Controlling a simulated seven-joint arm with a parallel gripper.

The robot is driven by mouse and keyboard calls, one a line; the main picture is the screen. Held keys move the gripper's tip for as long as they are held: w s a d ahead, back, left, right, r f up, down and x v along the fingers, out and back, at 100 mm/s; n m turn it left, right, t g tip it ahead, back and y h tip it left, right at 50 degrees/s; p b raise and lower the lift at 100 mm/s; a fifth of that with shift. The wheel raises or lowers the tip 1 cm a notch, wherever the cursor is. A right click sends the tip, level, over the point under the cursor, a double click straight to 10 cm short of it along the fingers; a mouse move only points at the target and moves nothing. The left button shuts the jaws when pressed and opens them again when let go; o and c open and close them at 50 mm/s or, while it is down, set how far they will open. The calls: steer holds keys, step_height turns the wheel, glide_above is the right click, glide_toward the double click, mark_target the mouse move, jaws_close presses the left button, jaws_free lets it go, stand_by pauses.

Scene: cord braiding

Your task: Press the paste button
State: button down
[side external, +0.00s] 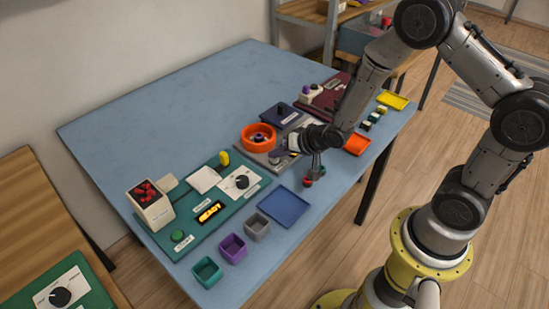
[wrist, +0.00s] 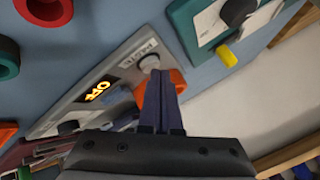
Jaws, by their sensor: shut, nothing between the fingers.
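My gripper (wrist: 160,76) is shut and empty, its dark fingers held together. In the wrist view its tips are right beside a round pale grey button (wrist: 149,62) on a grey panel (wrist: 118,74). A small white label (wrist: 138,53) lies beside this button; its lettering is too blurred to read surely. I cannot tell whether the tips touch the button. In the side view my gripper (side external: 285,154) is low over the same grey panel and hides much of it. The panel carries a lit yellow display (wrist: 97,92) and a dark knob (wrist: 68,127).
An orange round container (side external: 258,137) stands at the panel's back, close to my fingers. A teal panel (side external: 222,225) with a white box (side external: 150,204) lies to the left. Small open bins, including a purple one (side external: 233,248), and a blue tray (side external: 285,206) line the front. The table's back left is clear.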

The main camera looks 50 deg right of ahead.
steer(key=shift+f, duration=0.25)
stand_by(0.4)
steer(key=shift+s+r, duration=0.1)
steer(key=shift+r, duration=0.8)
steer(key=shift+r, duration=2.5)
